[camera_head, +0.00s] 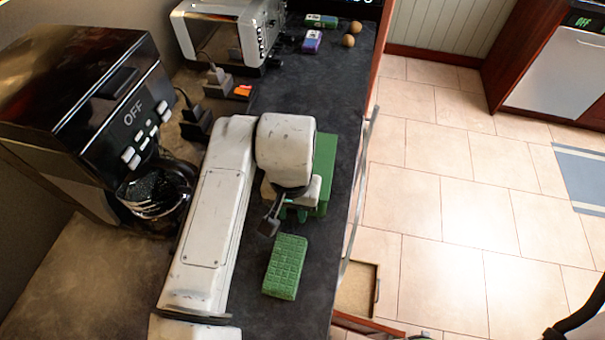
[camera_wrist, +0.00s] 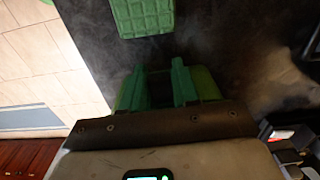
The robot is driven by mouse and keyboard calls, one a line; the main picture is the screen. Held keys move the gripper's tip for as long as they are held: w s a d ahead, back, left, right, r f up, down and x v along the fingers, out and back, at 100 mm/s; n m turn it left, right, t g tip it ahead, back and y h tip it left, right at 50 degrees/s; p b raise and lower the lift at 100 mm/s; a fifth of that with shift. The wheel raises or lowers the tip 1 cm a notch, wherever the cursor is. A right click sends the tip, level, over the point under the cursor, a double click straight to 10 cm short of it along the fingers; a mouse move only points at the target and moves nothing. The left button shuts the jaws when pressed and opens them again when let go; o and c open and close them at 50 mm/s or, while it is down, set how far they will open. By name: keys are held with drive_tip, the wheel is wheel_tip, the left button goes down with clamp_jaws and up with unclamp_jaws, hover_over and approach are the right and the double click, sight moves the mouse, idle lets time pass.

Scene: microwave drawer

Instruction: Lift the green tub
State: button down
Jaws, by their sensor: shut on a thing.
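A plain green box-shaped thing, which I take to be the green tub (camera_head: 325,168), shows in the head view beside and partly behind my wrist. Most of it is hidden. My gripper (camera_head: 293,214) is at its near end, low over the dark counter, with its green fingers partly covered by my wrist. In the wrist view, my gripper (camera_wrist: 160,87) has two green fingers with some width between them and green surfaces on their outer sides. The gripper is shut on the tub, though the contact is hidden. Whether the tub is off the counter cannot be told.
A coffee machine (camera_head: 95,95) stands left, a toaster oven (camera_head: 228,32) at the back. Small packets and two brown balls (camera_head: 348,41) lie farther back. The counter edge drops off right.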

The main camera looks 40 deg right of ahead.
drive_tip(key=shift+r, duration=0.15)
drive_tip(key=shift+r+b, duration=0.35)
drive_tip(key=shift+r, duration=0.2)
drive_tip(key=s+d+r+p, duration=0.1)
drive_tip(key=s+d+r, duration=0.2)
drive_tip(key=s+r, duration=0.3)
drive_tip(key=s+d+r+p, duration=0.2)
drive_tip(key=s+r, duration=0.4)
drive_tip(key=r, duration=0.4)
drive_tip(key=shift+s+d+r+p, duration=0.3)
drive_tip(key=shift+d, duration=0.2)
